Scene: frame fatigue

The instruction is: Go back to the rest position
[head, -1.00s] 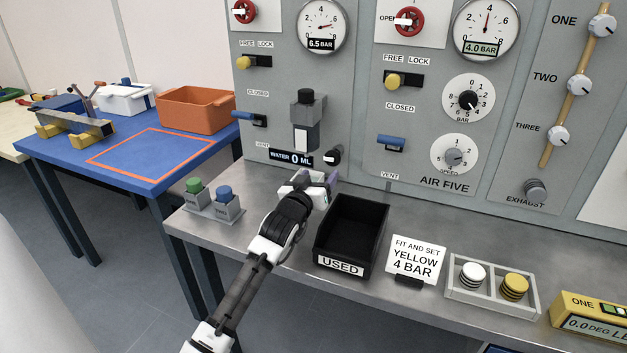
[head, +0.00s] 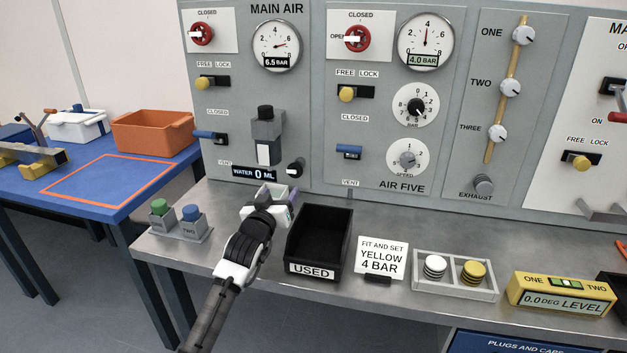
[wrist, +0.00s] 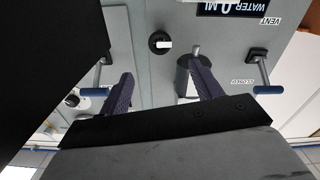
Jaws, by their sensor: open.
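My gripper (head: 284,198) is in front of the panel, low over the steel bench, left of the black USED bin (head: 290,248). In the wrist view its two purple fingers (wrist: 162,88) stand apart with nothing held between them. A black drain knob (head: 295,168) is on the panel just above the gripper; it also shows in the wrist view (wrist: 160,42), beyond the fingertips and apart from them. The WATER 0 ML display (head: 254,174) is left of the knob. My arm reaches up from the bottom of the head view and hides part of the bench.
Green and blue buttons (head: 176,210) stand left of my gripper. A sign (head: 382,258), a tray (head: 455,290) with white and yellow caps and a yellow level (head: 562,293) are to the right. A blue table (head: 95,180) with an orange bin (head: 152,132) is at far left.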

